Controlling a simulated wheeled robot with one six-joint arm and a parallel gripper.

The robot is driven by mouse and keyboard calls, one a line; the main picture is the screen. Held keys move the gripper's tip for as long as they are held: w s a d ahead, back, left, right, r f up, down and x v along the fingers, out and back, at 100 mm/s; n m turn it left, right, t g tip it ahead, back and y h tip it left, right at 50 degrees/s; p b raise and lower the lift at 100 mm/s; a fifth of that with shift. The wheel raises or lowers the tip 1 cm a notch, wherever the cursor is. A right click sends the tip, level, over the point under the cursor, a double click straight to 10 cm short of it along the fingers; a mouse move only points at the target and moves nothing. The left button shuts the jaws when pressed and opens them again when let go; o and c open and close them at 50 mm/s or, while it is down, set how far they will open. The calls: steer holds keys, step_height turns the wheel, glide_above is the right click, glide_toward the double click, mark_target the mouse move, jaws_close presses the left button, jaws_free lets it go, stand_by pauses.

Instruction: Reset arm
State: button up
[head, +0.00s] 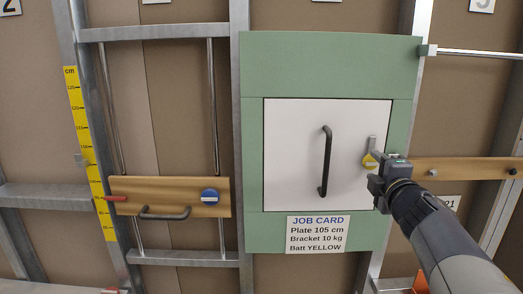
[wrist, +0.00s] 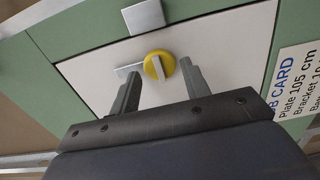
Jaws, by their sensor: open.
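My gripper (head: 378,171) is in front of the right edge of a white panel door (head: 295,150) in the head view. In the wrist view my gripper (wrist: 155,88) has its two fingers spread apart, with nothing between them. A yellow round latch knob (wrist: 159,65) with a pale bar across it shows beyond the fingertips. The same yellow knob (head: 369,161) shows partly behind my gripper in the head view. I cannot tell whether a finger touches it. A grey metal piece (wrist: 143,16) sits beside the knob.
The door has a black handle (head: 325,160) and a green surround (head: 330,55). A job card (head: 317,234) hangs below. A wooden rail (head: 460,168) runs right of my gripper.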

steer(key=shift+w+r+m+p, duration=0.1)
steer(key=shift+w+m+p, duration=0.3)
steer(key=m+p, duration=0.1)
steer(key=m, duration=0.1)
steer(key=shift+s+r+m, duration=0.1)
steer(key=shift+m, duration=0.2)
steer(key=m+p, duration=0.3)
steer(key=m, duration=0.2)
steer(key=shift+m, duration=0.4)
steer(key=m+p, duration=0.2)
steer(key=m, duration=0.2)
steer(key=shift+d+p, duration=0.1)
steer(key=shift+p, duration=0.2)
steer(key=m+p, duration=0.2)
steer(key=m, duration=0.3)
steer(key=shift+s, duration=0.55)
steer(key=shift+f, duration=0.2)
